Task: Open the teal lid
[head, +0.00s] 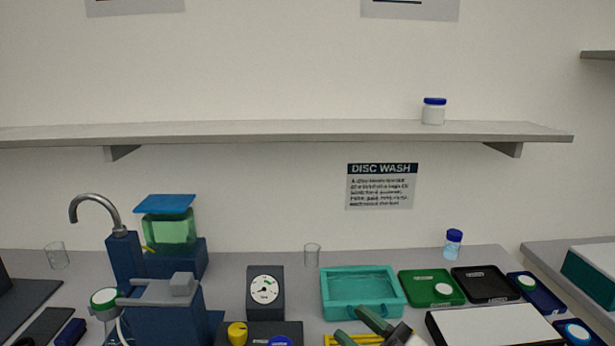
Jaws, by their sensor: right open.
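The teal box (362,290) stands on the bench right of centre in the head view. Its top shows a raised rim around a paler teal panel, and I cannot tell whether this panel is the lid or the box's inside. A small tab or handle shows at its front edge. My right gripper (351,324) comes in from the bottom, with its two green-grey fingers spread apart and nothing seen between them. The fingers are just in front of the box's front edge; I cannot tell whether they touch it. My left gripper is not in view.
A black gauge (265,290) stands left of the box. A green tray (431,288) and a black tray (485,284) lie to its right. A clear glass (312,255) stands behind. A yellow item (352,340) lies below the fingers. A shelf (300,131) spans the wall above.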

